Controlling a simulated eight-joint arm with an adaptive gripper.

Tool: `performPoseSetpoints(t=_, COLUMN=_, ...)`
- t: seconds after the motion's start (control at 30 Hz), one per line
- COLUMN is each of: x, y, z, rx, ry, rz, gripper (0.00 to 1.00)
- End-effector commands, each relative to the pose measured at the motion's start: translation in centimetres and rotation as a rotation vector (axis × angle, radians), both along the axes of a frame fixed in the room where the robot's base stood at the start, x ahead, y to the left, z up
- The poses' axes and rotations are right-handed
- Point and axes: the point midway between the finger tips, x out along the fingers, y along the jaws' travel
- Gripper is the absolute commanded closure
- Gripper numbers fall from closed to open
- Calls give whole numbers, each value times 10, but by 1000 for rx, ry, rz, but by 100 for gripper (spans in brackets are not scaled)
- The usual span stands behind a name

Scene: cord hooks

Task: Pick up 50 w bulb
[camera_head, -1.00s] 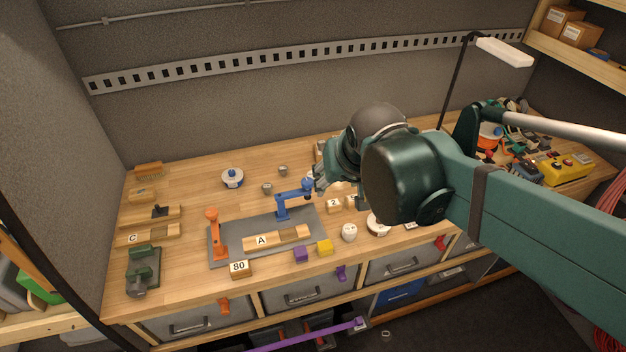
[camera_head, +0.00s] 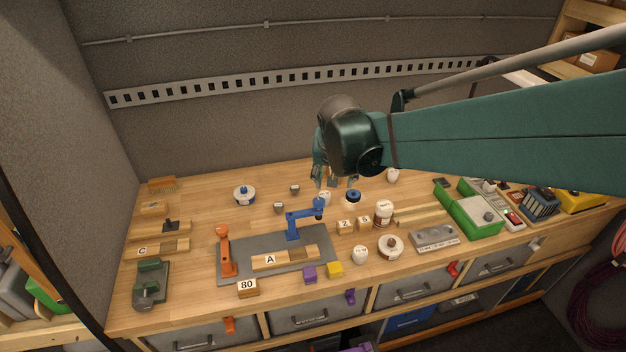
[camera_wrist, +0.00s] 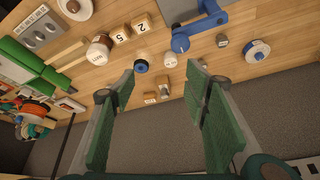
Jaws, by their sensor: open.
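Several small white, bulb-like objects stand on the wooden bench; I cannot read a 50 W label on any. One (camera_head: 324,199) stands beside the blue toy arm; it also shows in the wrist view (camera_wrist: 170,60), just beyond the gap between my fingertips. A second (camera_head: 360,255) stands near the front edge, and a third (camera_head: 393,175) at the back right. My gripper (camera_head: 330,180) hangs above the back of the bench. In the wrist view my gripper (camera_wrist: 160,76) is open, its green fingers wide apart with nothing between them.
A blue-and-black round item (camera_head: 352,196) stands close right of the nearest white object. The blue toy arm (camera_head: 300,218) is in front. A labelled jar (camera_head: 384,212), blocks marked 2 (camera_head: 345,227) and 5 (camera_head: 364,223), and a white spool (camera_head: 390,247) crowd the right.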

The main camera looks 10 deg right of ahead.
Motion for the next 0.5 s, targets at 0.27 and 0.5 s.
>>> performPoseSetpoints(t=0.27, x=43, y=-2, z=-29, rx=3, ry=21, rz=-82, gripper=55)
performPoseSetpoints(t=0.5, x=76, y=-3, z=-58, rx=3, ry=37, rz=-154, gripper=55)
